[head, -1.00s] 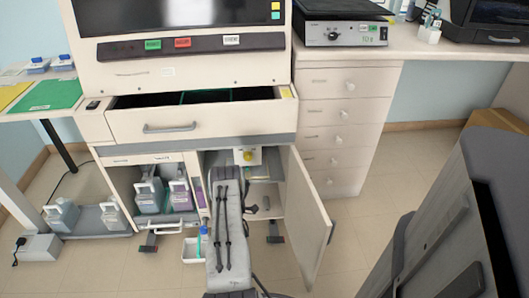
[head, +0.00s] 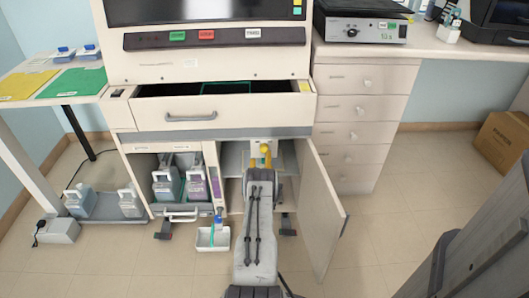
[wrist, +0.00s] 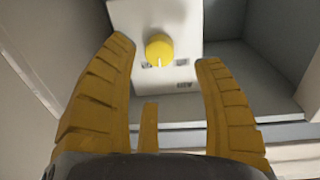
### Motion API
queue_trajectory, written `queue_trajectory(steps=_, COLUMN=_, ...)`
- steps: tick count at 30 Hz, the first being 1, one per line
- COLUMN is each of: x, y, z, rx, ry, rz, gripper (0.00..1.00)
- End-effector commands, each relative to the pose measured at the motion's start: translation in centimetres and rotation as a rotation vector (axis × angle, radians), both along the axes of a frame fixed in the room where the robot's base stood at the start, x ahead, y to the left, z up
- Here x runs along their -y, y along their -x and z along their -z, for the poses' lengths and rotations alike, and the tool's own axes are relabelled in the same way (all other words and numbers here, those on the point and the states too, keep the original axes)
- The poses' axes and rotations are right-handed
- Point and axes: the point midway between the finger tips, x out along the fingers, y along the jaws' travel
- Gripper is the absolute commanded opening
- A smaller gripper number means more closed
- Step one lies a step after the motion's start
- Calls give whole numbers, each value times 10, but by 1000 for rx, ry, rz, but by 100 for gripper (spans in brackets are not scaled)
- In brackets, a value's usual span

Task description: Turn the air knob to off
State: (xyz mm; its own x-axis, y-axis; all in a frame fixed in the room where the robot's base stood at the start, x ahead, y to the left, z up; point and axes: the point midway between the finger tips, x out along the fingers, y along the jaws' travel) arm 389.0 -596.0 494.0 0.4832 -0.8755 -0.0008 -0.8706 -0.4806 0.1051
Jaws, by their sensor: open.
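The yellow air knob (wrist: 159,48) sits on a white panel (wrist: 182,75) with small dark labels, inside the open lower cabinet. In the head view the knob (head: 265,149) shows just past the end of my arm. I see no finger touching the knob; how far the tips are from the panel is hard to tell. In the head view my gripper (head: 260,162) is small and partly hidden by my arm. The label text is unreadable.
The cabinet door (head: 322,208) stands open to the right of my arm. Reagent bottles (head: 181,184) stand in the left compartment, and a small white tray (head: 213,238) sits on its near side. An open drawer (head: 215,112) juts out above. A carton (head: 502,140) stands far right.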

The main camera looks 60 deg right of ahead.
Motion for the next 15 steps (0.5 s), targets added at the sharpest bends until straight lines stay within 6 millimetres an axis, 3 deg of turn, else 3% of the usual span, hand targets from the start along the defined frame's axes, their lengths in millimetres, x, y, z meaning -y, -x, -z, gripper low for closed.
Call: queue_trajectory(steps=15, x=47, y=-27, z=3, rx=1, ry=4, rz=0, gripper=62)
